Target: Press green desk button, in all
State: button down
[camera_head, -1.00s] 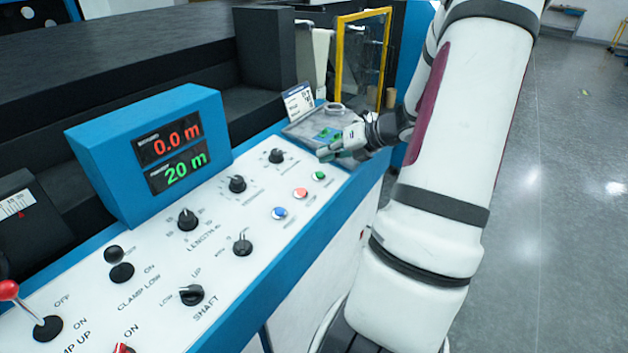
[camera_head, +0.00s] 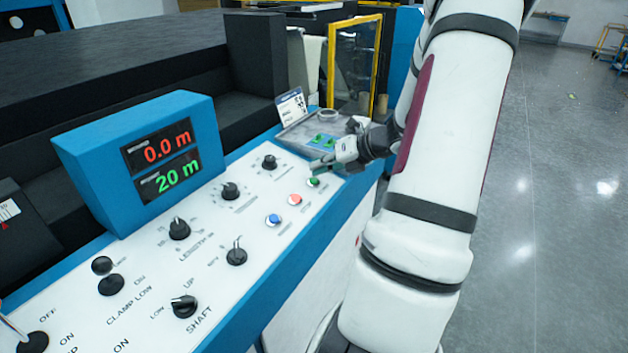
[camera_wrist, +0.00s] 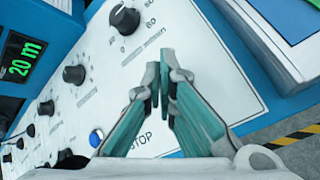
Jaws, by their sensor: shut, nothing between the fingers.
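The green desk button (camera_head: 313,183) is a small round button at the right end of the white control panel (camera_head: 208,208), beside a red button (camera_head: 295,199) and a blue button (camera_head: 273,220). My gripper (camera_head: 316,164) is shut and empty, with its fingertips just above and behind the green button in the head view. Whether they touch anything is unclear. In the wrist view my gripper (camera_wrist: 164,75) points over the panel, its teal-sided fingers together at the tips. The green button is hidden there, while the blue button (camera_wrist: 96,138) shows at lower left.
Black knobs (camera_head: 230,191) stand on the panel left of the buttons. A blue display box (camera_head: 140,160) reads 0.0 m and 20 m. A grey tray (camera_head: 300,135) with green items and a label card (camera_head: 291,106) lies beyond my gripper. Open floor is at right.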

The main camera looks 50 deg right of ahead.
jog(key=shift+f, duration=0.15)
dwell(0.6)
jog(key=shift+w+f, duration=0.1)
jog(key=shift+f, duration=0.15)
